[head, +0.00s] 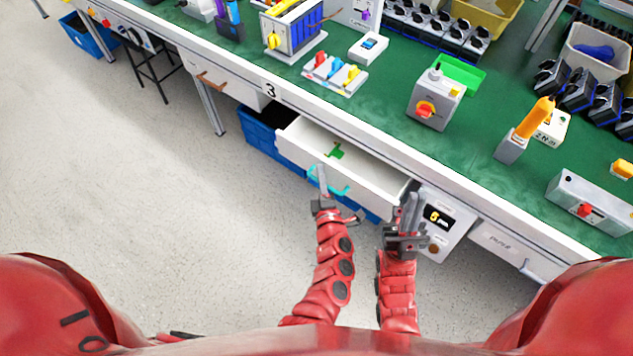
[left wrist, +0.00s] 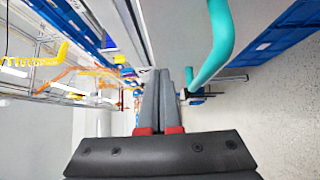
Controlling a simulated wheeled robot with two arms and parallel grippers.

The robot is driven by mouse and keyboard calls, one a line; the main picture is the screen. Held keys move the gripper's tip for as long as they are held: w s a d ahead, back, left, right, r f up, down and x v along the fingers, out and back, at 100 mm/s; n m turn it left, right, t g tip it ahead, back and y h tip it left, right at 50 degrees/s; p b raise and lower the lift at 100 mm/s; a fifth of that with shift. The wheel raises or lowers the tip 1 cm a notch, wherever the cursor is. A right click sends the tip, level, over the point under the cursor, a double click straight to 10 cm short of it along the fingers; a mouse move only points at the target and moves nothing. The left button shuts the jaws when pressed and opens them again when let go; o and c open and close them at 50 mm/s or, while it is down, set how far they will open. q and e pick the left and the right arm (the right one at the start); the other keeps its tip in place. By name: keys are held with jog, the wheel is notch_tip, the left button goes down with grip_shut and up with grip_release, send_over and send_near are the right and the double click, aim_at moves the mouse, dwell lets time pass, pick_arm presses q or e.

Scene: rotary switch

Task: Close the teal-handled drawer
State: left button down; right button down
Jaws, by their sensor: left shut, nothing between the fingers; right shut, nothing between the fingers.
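The white drawer (head: 300,143) under the workbench is pulled out. Its teal handle (head: 330,184) is on the drawer front, and a small green item (head: 336,151) lies inside. My left gripper (head: 321,170) is shut and empty, right at the drawer front by the left part of the handle. In the left wrist view the teal handle (left wrist: 215,45) passes close beside the shut fingers (left wrist: 168,75); I cannot tell whether they touch. My right gripper (head: 411,197) is shut and empty, near the right end of the drawer, in front of a grey panel.
The grey panel with a display (head: 437,216) hangs right of the drawer. Blue bins (head: 262,135) stand below the bench. The floor at left is clear.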

pick_arm(q)
jog(key=shift+w+d, duration=0.2)
jog(key=shift+w, duration=0.1)
jog(key=shift+w+d+f+b, duration=0.1)
jog(key=shift+w+d+b, duration=0.1)
jog(key=shift+w+b, duration=0.1)
jog(key=w+d+b, duration=0.1)
jog(key=w, duration=0.1)
jog(key=w+d+b, duration=0.3)
jog(key=w+b, duration=0.1)
jog(key=shift+w+d+f, duration=0.15)
jog(key=shift+w+d, duration=0.1)
jog(key=shift+d, duration=0.15)
jog(key=shift+w+d, duration=0.15)
jog(key=shift+w, duration=0.05)
jog(key=shift+r, duration=0.5)
